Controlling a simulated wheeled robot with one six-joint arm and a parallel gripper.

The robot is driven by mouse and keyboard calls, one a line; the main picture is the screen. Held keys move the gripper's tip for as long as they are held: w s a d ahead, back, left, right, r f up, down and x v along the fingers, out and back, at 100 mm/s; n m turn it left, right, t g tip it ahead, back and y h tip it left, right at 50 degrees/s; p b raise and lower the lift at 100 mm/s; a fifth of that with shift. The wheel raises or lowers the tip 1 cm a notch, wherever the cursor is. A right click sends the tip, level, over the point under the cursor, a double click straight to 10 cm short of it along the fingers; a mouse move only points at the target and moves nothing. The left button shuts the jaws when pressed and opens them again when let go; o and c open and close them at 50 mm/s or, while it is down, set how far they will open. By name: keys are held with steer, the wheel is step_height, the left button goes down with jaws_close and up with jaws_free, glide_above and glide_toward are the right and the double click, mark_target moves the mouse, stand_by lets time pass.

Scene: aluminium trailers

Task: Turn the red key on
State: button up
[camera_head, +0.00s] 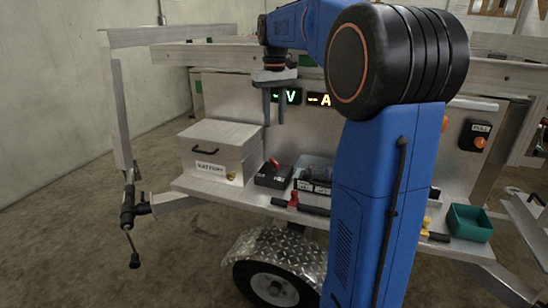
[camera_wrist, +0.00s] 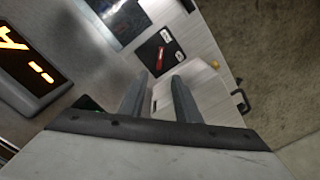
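The red key (camera_head: 274,162) stands on top of a small black switch box (camera_head: 268,182) on the trailer's metal shelf. In the wrist view the red key (camera_wrist: 160,57) lies across the middle of the black box (camera_wrist: 149,58), between two white labels whose text is too small to read. My gripper (camera_head: 274,122) points down above the shelf, higher than the key and apart from it. In the wrist view my gripper (camera_wrist: 153,85) shows two grey fingers with a clear gap and nothing between them.
A silver battery box (camera_head: 215,152) stands left of the switch box. A dark tray (camera_head: 314,179) sits close on its right. Lit displays (camera_head: 288,96) are on the panel behind my gripper. A red-handled item (camera_head: 293,199) lies at the shelf front. A green bin (camera_head: 468,223) is far right.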

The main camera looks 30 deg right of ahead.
mark_target(274, 161)
step_height(274, 161, down, 15)
steer(key=shift+r, duration=0.1)
stand_by(0.4)
jaws_close()
